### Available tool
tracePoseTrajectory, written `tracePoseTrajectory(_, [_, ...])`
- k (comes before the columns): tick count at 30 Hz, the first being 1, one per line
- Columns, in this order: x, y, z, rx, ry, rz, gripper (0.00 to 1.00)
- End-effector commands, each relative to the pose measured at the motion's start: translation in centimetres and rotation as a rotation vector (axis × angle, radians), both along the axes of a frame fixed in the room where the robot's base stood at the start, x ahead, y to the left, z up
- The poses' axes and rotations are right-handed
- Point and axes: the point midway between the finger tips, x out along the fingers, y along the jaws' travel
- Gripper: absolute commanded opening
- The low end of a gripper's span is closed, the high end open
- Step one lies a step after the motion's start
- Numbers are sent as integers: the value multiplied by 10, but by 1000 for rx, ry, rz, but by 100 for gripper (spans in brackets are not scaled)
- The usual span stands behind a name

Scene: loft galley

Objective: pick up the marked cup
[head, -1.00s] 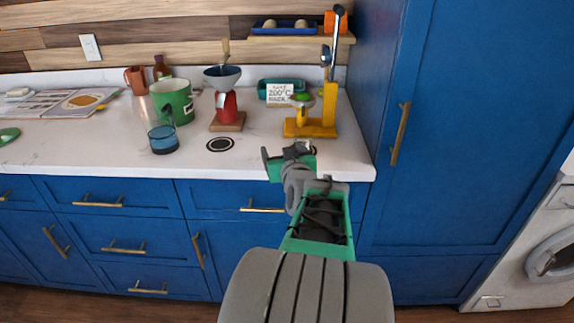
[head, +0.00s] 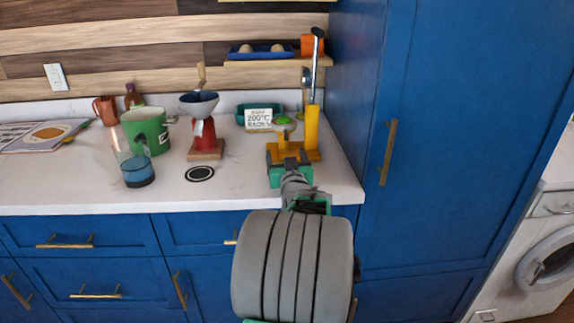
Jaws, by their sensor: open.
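A large green mug (head: 150,124) with a small white mark on its side stands upright on the white counter at left; it is the only cup on which I see a mark. A clear glass with a blue lower part (head: 139,174) stands in front of it and overlaps its lower left side. A brown mug (head: 104,112) stands behind to the left. My gripper (head: 288,158) is open and shows nothing in its jaws. It is over the counter's right part, in front of the yellow press and well right of the green mug.
A red grinder with a blue funnel (head: 203,130) stands between the mug and my gripper. The yellow press (head: 312,130) is just beyond my gripper. A small sign (head: 258,119) stands behind. A tall blue cabinet (head: 450,120) bounds the right.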

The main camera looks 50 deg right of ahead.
Motion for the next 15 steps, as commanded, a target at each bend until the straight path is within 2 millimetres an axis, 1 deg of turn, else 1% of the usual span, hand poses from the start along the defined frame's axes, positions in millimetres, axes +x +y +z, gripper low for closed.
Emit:
tracePoseTrajectory(1, [0,0,0,0,0,0,76])
tracePoseTrajectory(2, [0,0,0,0,0,0,74])
tracePoseTrajectory(15, [0,0,0,1,1,0,38])
